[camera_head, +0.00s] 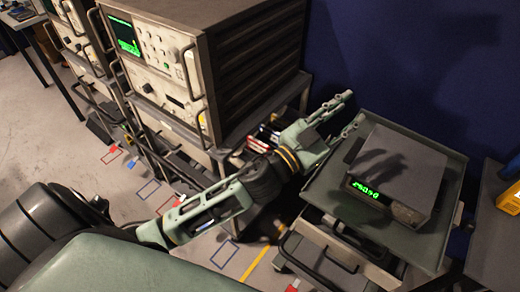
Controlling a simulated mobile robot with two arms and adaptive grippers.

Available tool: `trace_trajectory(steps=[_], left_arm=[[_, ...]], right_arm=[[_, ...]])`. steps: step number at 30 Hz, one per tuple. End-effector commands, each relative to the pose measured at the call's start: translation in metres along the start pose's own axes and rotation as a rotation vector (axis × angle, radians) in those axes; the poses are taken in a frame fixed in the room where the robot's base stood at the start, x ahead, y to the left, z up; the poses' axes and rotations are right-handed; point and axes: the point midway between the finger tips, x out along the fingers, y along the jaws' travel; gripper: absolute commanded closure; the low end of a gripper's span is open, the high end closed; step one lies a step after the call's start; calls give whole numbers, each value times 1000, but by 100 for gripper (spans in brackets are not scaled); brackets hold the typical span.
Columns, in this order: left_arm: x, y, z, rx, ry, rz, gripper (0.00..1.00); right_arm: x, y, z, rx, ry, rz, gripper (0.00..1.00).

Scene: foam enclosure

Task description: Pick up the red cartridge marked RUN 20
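Some small red, white and dark items (264,138) sit on the cart beneath the large instrument, partly behind my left arm. They may be cartridges, but no RUN 20 marking is readable. My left gripper (351,110) is at the far left edge of the green tray (440,150), with its fingers pointing up and right. The fingers appear spread with nothing visible between them. The gripper is right of the red items and apart from them. My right gripper is not in view.
A grey box with a green display (392,172) sits on the tray. The large instrument (160,55) stands on a cart at the upper left. A yellow item (509,198) lies on a dark surface at the right. Coloured outlines mark the floor (120,185).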

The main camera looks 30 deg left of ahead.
Motion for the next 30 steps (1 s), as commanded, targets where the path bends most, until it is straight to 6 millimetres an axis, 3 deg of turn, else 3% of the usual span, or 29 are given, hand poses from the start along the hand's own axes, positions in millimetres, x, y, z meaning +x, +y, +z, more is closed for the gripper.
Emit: trace_trajectory(steps=[1,3,6,10,14,17,20,22,27,30], left_arm=[[10,14,-21,42,89,89,68],[16,39,-43,90,188,231,68],[13,76,-58,167,275,456,68],[-4,113,-44,282,273,766,68],[-29,121,1,407,133,1056,68],[-50,101,46,501,-65,1236,68],[-73,56,91,586,-336,1361,68],[-89,14,115,631,-550,1403,68],[-125,-88,142,682,-1025,1379,68],[-140,-127,142,685,-1203,1335,68]], right_arm=[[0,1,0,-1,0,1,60],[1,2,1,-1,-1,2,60],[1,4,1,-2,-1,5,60],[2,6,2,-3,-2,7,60],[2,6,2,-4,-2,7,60],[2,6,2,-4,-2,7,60],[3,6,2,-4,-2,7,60],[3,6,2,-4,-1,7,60],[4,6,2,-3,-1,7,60],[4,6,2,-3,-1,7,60]])
